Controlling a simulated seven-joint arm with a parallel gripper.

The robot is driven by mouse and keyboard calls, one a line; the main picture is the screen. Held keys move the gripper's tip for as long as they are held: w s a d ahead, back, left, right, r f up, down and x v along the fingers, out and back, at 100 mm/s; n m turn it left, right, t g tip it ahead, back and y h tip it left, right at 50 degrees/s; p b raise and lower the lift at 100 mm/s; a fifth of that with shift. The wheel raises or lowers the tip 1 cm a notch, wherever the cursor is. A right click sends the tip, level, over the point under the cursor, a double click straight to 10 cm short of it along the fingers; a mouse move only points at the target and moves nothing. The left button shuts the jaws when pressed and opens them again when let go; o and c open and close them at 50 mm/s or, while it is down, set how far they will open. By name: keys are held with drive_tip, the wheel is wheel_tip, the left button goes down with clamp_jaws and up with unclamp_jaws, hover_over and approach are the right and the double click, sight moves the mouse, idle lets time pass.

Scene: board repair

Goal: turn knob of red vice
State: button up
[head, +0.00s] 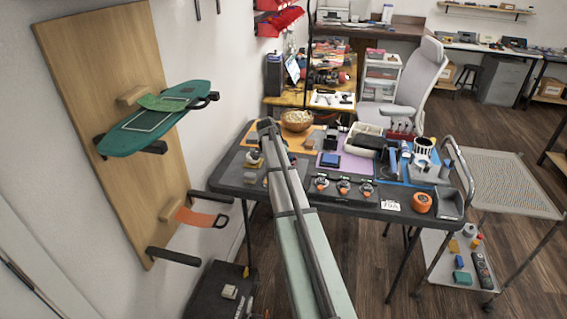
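I cannot pick out a red vice with certainty in the head view. Three small dark devices with orange-red round parts stand in a row along the front of the black table: a left one (320,184), a middle one (343,188) and a right one (366,190). They are too small to tell whether one is the vice or where a knob is. A dark red and black object (328,77) also sits on the wooden bench behind. My arm reaches up from the bottom middle over the table's left part. I see no gripper fingers.
The black table (290,192) also holds a wooden bowl (297,120), a purple mat (352,164), an orange round object (421,202) and bins. A wall board with green skateboard (150,125) is at left. A grey chair (415,80) stands behind; a mesh-top cart (505,178) is right.

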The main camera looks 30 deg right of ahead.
drive_tip(key=shift+a, duration=0.1)
drive_tip(key=o, duration=1.1)
drive_tip(key=shift+c, duration=0.2)
drive_tip(key=v, duration=1.3)
drive_tip(key=shift+r, duration=0.45)
